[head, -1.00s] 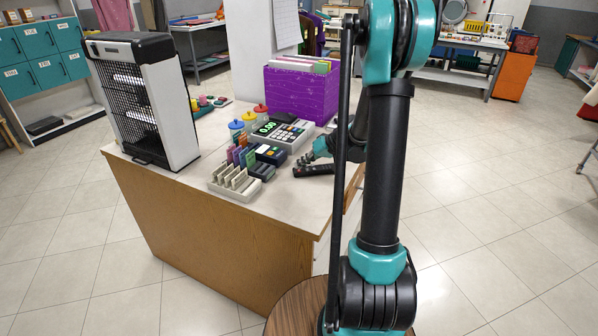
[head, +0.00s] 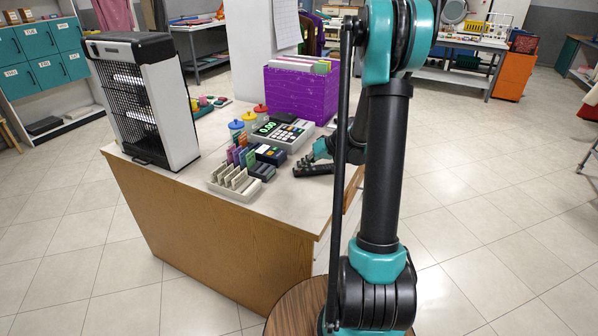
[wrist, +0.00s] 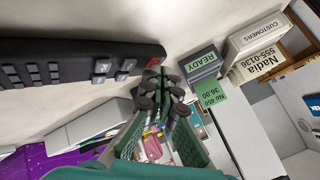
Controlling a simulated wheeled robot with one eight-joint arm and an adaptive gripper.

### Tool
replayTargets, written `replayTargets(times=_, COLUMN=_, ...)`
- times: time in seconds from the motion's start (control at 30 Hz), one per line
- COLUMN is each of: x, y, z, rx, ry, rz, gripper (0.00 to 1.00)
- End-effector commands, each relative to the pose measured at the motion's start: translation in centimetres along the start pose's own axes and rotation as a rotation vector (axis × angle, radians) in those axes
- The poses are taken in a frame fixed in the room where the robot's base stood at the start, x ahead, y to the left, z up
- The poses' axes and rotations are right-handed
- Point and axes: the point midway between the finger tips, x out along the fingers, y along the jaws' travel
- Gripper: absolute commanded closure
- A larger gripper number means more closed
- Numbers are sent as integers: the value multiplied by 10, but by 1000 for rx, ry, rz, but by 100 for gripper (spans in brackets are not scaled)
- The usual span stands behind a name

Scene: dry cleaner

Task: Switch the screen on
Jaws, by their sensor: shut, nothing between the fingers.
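In the wrist view my gripper (wrist: 163,98) is shut and empty. Its fingertips are near the right end of a black keypad-like device (wrist: 80,64) with grey keys and a red mark (wrist: 154,63). I cannot tell whether they touch it. A grey unit with a lit green READY display (wrist: 201,62) is just right of the fingertips. I cannot tell which thing is the task's screen.
The counter (head: 195,190) holds a cash register (head: 283,131) showing 0.00, a dark card terminal (head: 270,154), a grey slotted rack (head: 235,182), a purple file box (head: 301,92) and a tall black-and-white heater-like unit (head: 145,100). The floor to the right is open.

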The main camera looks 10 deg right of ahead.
Motion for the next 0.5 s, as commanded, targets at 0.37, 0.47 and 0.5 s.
replayTargets(times=0.37, x=0, y=0, z=0, rx=0, ry=0, rz=0, gripper=100)
replayTargets(times=0.47, x=-2, y=-2, z=-1, rx=0, ry=0, rz=0, gripper=100)
replayTargets(times=0.5, x=-3, y=-2, z=-2, rx=0, ry=0, rz=0, gripper=100)
